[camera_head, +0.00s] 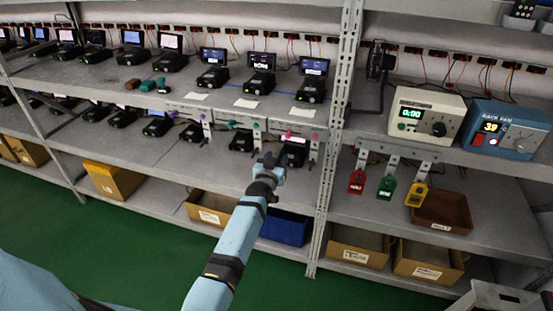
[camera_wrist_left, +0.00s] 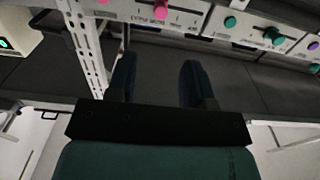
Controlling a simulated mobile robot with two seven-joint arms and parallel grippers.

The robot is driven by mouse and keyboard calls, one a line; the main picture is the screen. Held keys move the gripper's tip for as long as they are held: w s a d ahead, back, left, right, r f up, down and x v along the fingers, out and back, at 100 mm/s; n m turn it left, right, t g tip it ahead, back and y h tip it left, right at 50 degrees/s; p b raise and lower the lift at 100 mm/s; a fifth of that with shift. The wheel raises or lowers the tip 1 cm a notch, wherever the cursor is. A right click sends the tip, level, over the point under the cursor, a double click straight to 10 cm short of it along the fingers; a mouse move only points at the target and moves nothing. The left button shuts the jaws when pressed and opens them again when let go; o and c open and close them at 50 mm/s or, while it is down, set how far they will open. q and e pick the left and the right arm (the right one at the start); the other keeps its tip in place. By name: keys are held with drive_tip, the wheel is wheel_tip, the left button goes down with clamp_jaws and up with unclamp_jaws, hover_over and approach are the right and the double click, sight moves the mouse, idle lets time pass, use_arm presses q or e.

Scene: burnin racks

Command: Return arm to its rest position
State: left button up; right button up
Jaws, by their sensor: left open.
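My left arm (camera_head: 236,235) is light blue with dark joints and reaches up from the bottom of the head view. My left gripper (camera_head: 268,168) is in front of the rack, near the knob panels on the front of the middle shelf. In the left wrist view my left gripper (camera_wrist_left: 158,72) has its two dark fingers apart, with only dark grey shelf surface between them. It holds nothing. My right gripper does not show.
A shelf upright (camera_head: 335,130) stands just right of the gripper. Knob panels (camera_head: 240,124) with coloured knobs are close by; they also show in the wrist view (camera_wrist_left: 160,12). A blue bin (camera_head: 286,228) is below. Green floor (camera_head: 150,235) is open in front.

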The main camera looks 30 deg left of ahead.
use_arm(q)
drive_tip(key=s+d+f+m+g+h, duration=0.2)
drive_tip(key=s+d+f, duration=0.2)
drive_tip(key=s, duration=0.9)
drive_tip(key=s+d+f+m+g+h, duration=0.1)
drive_tip(key=s+d+f, duration=0.4)
drive_tip(key=s, duration=0.8)
drive_tip(key=s+d+f+m+g+h, duration=0.2)
drive_tip(key=s+d+f+g+h, duration=0.1)
drive_tip(key=s+d, duration=0.6)
drive_tip(key=s+f+h, duration=0.1)
drive_tip(key=s+f, duration=0.1)
drive_tip(key=s, duration=0.2)
drive_tip(key=shift+s+d+f+m+g, duration=0.2)
drive_tip(key=shift+s+m+g, duration=0.1)
drive_tip(key=shift+s, duration=0.1)
